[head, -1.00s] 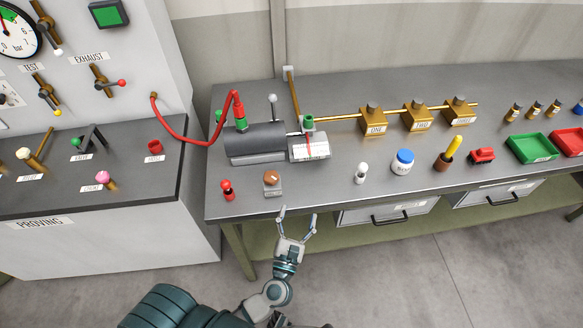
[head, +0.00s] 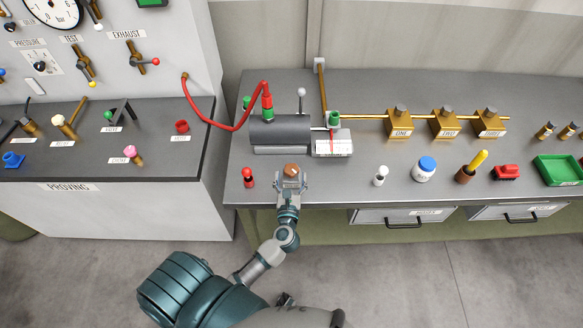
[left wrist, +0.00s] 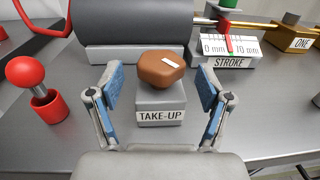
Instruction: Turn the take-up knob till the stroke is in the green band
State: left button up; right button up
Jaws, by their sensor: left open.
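The take-up knob (left wrist: 161,69) is a brown faceted knob with a white mark, on a grey block labelled TAKE-UP (left wrist: 160,104). It also shows in the head view (head: 291,170). My left gripper (left wrist: 159,93) is open, with one blue-padded finger on each side of the knob, apart from it. In the head view my left gripper (head: 291,182) is at the bench's front edge by the knob. The stroke gauge (left wrist: 229,48) stands behind right, marked 0 mm to 10 mm. My right gripper is not seen.
A red-knobbed pin (left wrist: 42,92) stands left of the knob. A grey cylinder (head: 279,132) with a red hose (head: 214,125) lies behind it. A white-knobbed pin (head: 380,176) and a blue-lidded jar (head: 424,169) stand to the right, with bare bench between.

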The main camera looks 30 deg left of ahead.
aim_at(290, 176)
pick_arm(q)
jog(key=x, duration=0.2)
jog(key=shift+w+a, duration=0.2)
jog(key=shift+a, duration=0.1)
jog(key=shift+w+a, duration=0.1)
jog(key=shift+w, duration=0.25)
jog(key=shift+d, duration=0.25)
jog(key=shift+c, duration=0.2)
jog(key=c, duration=1.1)
jog(key=shift+s+a+r+m+t+h+p, duration=0.1)
jog(key=shift+m+t+h+p, duration=0.1)
jog(key=shift+h+p, duration=0.15)
jog(key=shift+a+r+m+t+h+p, duration=0.1)
jog(key=shift+m+h+p, duration=0.15)
jog(key=shift+p, duration=0.1)
jog(key=shift+d+f+m+t+h+p, duration=0.15)
jog(key=shift+m+t+h+p, duration=0.25)
jog(key=shift+m+h, duration=0.45)
jog(key=shift+c, duration=0.2)
jog(key=shift+f, duration=0.1)
